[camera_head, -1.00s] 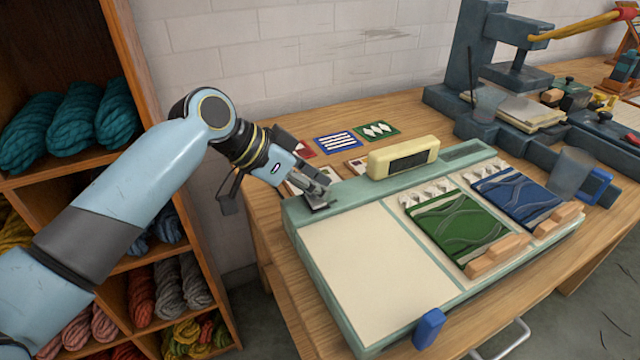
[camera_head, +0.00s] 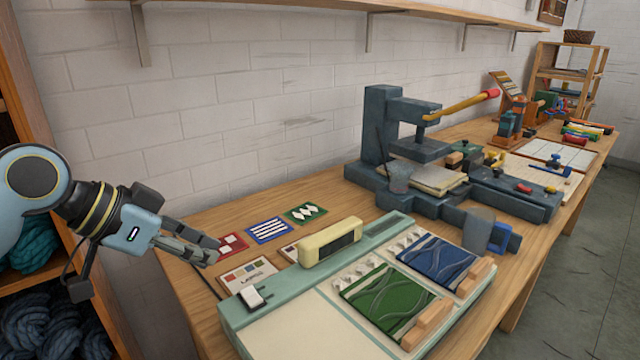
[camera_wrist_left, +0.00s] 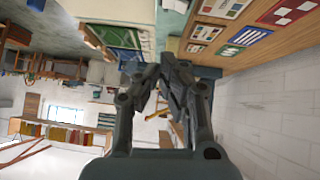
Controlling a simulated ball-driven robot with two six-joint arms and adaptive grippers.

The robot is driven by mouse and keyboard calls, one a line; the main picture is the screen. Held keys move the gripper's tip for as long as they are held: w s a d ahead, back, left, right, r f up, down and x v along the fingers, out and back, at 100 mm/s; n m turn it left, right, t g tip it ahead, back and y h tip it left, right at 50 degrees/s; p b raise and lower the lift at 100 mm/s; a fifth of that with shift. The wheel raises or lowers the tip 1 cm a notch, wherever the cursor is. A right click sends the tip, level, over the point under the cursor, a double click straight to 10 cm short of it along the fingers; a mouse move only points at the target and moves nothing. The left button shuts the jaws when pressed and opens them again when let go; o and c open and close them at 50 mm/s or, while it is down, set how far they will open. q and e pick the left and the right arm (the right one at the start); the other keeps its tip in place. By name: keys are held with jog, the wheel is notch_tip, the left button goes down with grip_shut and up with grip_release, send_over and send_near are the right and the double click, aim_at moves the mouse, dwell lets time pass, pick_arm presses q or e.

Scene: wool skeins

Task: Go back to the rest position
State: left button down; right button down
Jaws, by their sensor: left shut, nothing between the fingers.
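My left gripper (camera_head: 208,254) is shut and empty. In the head view it is raised at the left, above the near left part of the workbench, close to the red patterned card. Its shut fingers (camera_wrist_left: 165,85) also show in the left wrist view, with nothing between them. My right gripper is not in view.
A pale green board (camera_head: 224,308) holds a green panel (camera_head: 385,302) and a blue panel (camera_head: 437,262). A press (camera_head: 378,135) with a yellow lever stands behind. Patterned cards, such as the blue striped one (camera_head: 268,230), lie by the wall. A shelf with wool skeins (camera_head: 50,320) stands left.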

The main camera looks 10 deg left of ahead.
pick_arm(q)
jog(key=s+a+f+n+g+y, duration=0.1)
jog(key=s+f+n+g+y, duration=0.2)
jog(key=s, duration=0.8)
jog(key=s+a+f+n+y, duration=0.2)
jog(key=s+f+n+y, duration=0.2)
jog(key=s, duration=0.8)
notch_tip(320, 180, down, 27)
jog(key=a+g+b, duration=0.1)
jog(key=a+b, duration=0.1)
jog(key=b, duration=0.2)
jog(key=s+a+f+g+b, duration=0.1)
jog(key=s+f+b, duration=0.2)
jog(key=s+f, duration=1.6)
notch_tip(320, 180, down, 4)
jog(key=shift+s+r, duration=0.2)
